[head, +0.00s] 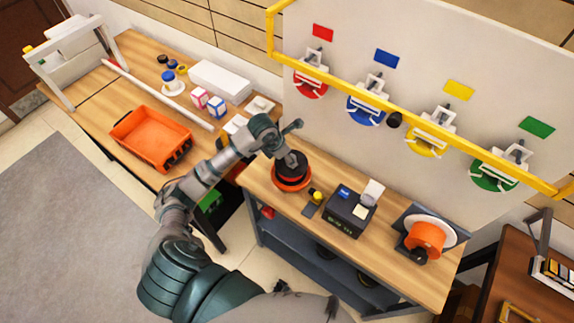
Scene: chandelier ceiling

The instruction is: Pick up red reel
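A red-orange reel (291,184) with a dark upper part lies at the left end of the wooden workbench (392,262). My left arm reaches up from the lower left and bends down over it. My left gripper (296,161) is right above the reel's middle, at or very near its dark top. The fingertips are small and dark against it, so I cannot tell whether they touch or grip it. Another red reel (310,84) hangs on a white wall holder under a red label. My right gripper is out of view.
Blue, yellow and green reels hang along the wall board behind a yellow rail (405,112). A dark box (349,213) and an orange spool (426,238) stand on the workbench. An orange crate (151,138) sits on the left table. Grey floor is open at left.

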